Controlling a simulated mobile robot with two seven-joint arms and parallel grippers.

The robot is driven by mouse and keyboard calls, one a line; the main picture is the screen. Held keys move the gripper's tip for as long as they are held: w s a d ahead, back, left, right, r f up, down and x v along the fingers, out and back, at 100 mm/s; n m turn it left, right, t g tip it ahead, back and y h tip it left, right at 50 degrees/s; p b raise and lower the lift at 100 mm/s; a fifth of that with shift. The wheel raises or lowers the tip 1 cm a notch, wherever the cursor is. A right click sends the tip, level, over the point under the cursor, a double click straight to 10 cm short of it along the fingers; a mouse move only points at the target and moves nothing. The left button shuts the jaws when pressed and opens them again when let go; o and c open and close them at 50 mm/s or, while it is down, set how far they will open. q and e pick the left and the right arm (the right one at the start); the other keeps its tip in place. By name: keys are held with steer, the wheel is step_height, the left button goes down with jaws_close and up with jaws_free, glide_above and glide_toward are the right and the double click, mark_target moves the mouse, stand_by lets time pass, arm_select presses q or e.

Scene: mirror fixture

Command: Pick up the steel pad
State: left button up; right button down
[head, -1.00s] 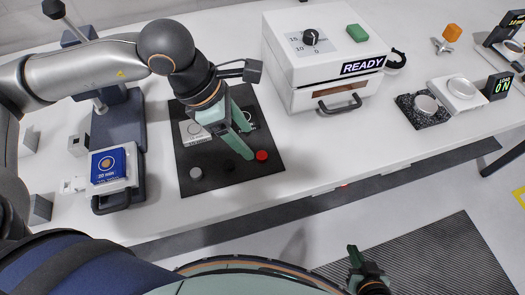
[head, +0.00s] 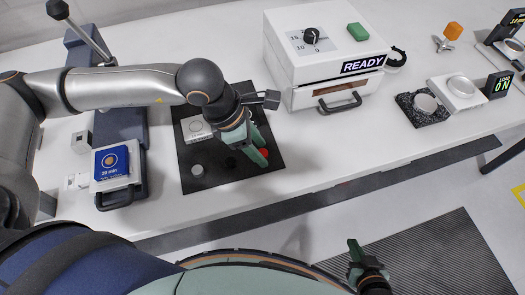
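A grey metal-looking disc (head: 197,170) lies on the front left of the dark mat (head: 230,180); it may be the steel pad, though I cannot be sure. A red disc (head: 264,152) lies towards the mat's right edge. My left gripper (head: 262,149) hangs over the right part of the mat. Its two green fingers are apart, with the tips close to the red disc and partly over it; I see nothing held. Whether the fingers are around the disc or above it I cannot tell. My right gripper (head: 353,258) is low at the front, away from the table.
A white box with a dial and READY sign (head: 362,65) stands behind and right of the mat. A blue-labelled device (head: 110,162) stands left of it. A dark speckled block (head: 408,109) with a round metal piece (head: 425,104) sits at right. Front table between is clear.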

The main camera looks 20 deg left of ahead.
arm_select(q)
jaws_close()
stand_by(0.5)
